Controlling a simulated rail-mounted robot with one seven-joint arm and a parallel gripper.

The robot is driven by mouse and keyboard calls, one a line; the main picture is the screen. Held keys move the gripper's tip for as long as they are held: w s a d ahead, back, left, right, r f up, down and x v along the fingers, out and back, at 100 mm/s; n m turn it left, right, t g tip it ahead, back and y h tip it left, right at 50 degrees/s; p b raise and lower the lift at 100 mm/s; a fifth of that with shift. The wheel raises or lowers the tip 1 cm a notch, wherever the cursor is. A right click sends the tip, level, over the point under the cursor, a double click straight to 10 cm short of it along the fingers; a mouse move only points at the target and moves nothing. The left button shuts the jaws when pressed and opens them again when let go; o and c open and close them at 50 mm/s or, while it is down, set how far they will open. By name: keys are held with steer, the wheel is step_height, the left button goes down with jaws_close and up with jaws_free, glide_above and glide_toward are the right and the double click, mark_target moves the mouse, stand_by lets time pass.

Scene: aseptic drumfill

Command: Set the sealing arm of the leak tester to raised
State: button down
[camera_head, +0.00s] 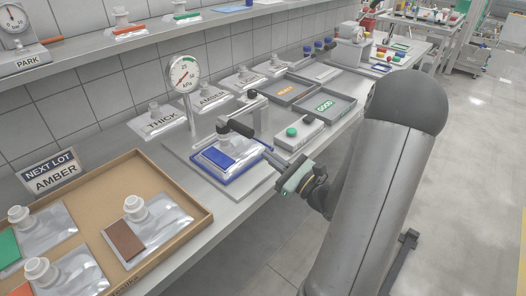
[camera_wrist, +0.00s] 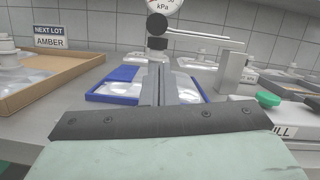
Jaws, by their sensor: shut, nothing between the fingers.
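The leak tester has a round kPa gauge (camera_head: 183,74) on a stand and a blue tray (camera_head: 206,166) with a pouch in it. Its sealing arm (camera_head: 236,128) has black end parts and reaches from the grey post across above the tray. In the wrist view the sealing arm (camera_wrist: 208,34) shows as a roughly level silver rod with a black ball and block at its left end. My gripper (camera_head: 267,153) is at the tray's right, front side, its fingers pointing toward the tester. In the wrist view my gripper (camera_wrist: 160,70) is shut and empty, below the black block; contact is not clear.
A cardboard tray (camera_head: 190,234) with several spouted pouches stands at the left, beside a NEXT LOT AMBER sign (camera_head: 52,174). A box with a green button (camera_head: 292,132) stands right of the tester. The GOOD tray (camera_head: 340,112) lies behind it. A shelf runs above.

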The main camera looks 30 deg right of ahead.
steer(key=x, duration=0.8)
steer(key=shift+w+a+p, duration=0.2)
steer(key=shift+w+p, duration=0.05)
steer(key=shift+p, duration=0.15)
steer(key=shift+r, duration=0.1)
